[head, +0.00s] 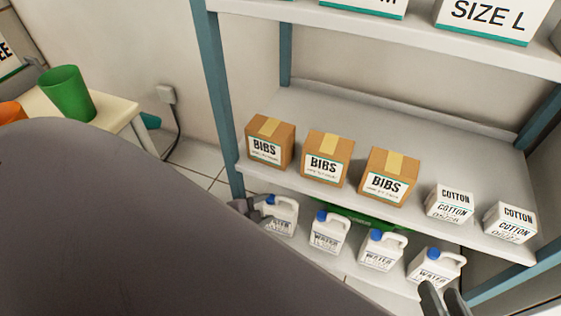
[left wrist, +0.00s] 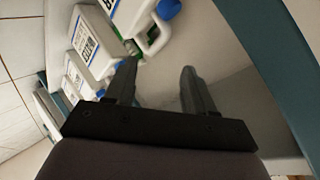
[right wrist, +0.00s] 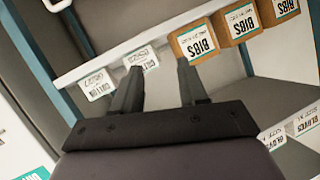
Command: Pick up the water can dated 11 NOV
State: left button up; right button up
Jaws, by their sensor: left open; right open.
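White water cans with blue caps and handles stand in a row on the low shelf: the leftmost can (head: 281,216), a second can (head: 327,232), a third can (head: 380,249) and the rightmost can (head: 434,266). The dates on their labels are too small to read. My left gripper (head: 257,210) is open beside the leftmost can and partly covers it. In the left wrist view, a can's handle (left wrist: 160,38) lies just beyond the open, empty fingers. My right gripper (head: 443,298) is open and empty, in front of the rightmost can in the head view.
Cardboard BIBS boxes (head: 327,158) and COTTON boxes (head: 450,204) stand on the shelf board above the cans, which limits room overhead. A blue shelf post (head: 219,100) rises at the left. A small table (head: 115,112) holds a green cup (head: 67,93). My arm hides much of the foreground.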

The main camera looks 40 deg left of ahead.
aim_at(280, 199)
pick_arm(q)
jog(key=b+x, duration=0.1)
jog(key=x, duration=0.1)
jog(key=b+x, duration=0.2)
jog(key=x, duration=0.1)
jog(key=a+f+b+x, duration=0.1)
jog(key=b+x, duration=0.1)
jog(key=shift+w+f, duration=0.1)
jog(key=shift+w, duration=0.15)
pick_arm(e)
jog(key=shift+w+d+f+n+t, duration=0.1)
jog(key=shift+d+f+n+t, duration=0.35)
jog(key=shift+t, duration=0.35)
jog(key=shift+r, duration=0.1)
pick_arm(q)
grip_shut()
jog(key=shift+d, duration=0.1)
dwell(0.3)
